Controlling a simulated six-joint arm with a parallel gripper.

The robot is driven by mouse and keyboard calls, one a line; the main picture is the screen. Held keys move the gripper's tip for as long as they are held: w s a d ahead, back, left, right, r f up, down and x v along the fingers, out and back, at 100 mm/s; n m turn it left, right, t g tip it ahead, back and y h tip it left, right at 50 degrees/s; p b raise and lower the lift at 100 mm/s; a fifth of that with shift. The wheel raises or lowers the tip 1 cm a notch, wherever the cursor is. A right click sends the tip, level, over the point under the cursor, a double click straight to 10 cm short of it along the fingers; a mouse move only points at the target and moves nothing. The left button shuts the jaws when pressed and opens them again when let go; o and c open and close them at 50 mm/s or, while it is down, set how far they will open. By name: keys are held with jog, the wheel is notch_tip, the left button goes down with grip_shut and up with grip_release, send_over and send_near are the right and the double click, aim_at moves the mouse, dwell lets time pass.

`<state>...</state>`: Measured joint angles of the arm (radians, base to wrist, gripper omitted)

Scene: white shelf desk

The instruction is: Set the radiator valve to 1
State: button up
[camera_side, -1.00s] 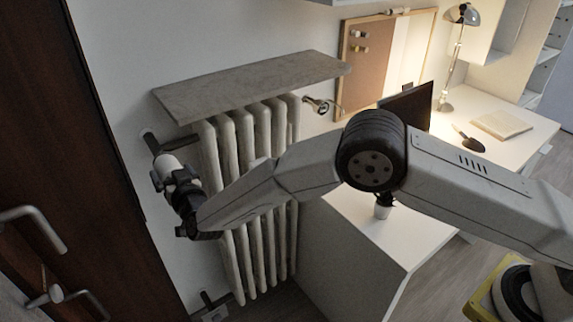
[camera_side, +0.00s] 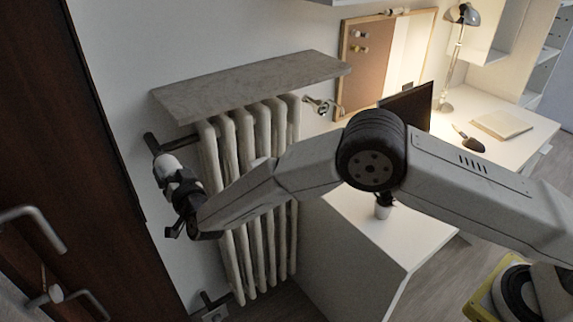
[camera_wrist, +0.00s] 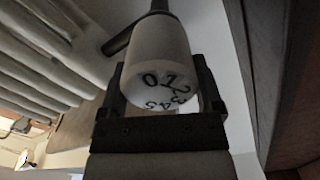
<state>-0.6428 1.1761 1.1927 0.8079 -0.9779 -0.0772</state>
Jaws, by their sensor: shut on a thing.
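The radiator valve (camera_wrist: 158,48) is a white rounded knob with dark numerals around its end face; 0, 1, 2, 3 and others show in the wrist view. The 1 is near the middle of the upper edge of the face, with 0 to its left and 2 to its right. My gripper (camera_wrist: 161,82) has one dark finger on each side of the knob and is shut on it. In the side view the valve (camera_side: 165,162) is a small white shape at the radiator's upper left, partly hidden by my gripper (camera_side: 172,178).
The cream radiator (camera_side: 250,150) stands right of the valve, under a grey stone shelf (camera_side: 250,84). A dark pipe (camera_side: 178,141) joins the valve to the radiator. A dark wooden door (camera_side: 60,130) is at left. A white desk (camera_side: 365,235) stands at right.

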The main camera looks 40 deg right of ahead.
jog(key=m, duration=0.6)
jog(key=shift+d+f, duration=0.1)
jog(key=shift+d, duration=0.05)
jog(key=m, duration=0.5)
jog(key=shift+f+m, duration=0.15)
jog(key=shift+m, duration=0.25)
jog(key=m, duration=0.6)
jog(key=shift+f, duration=0.15)
jog(key=m, duration=0.6)
jog(key=o, duration=1)
jog(key=shift+s, duration=0.2)
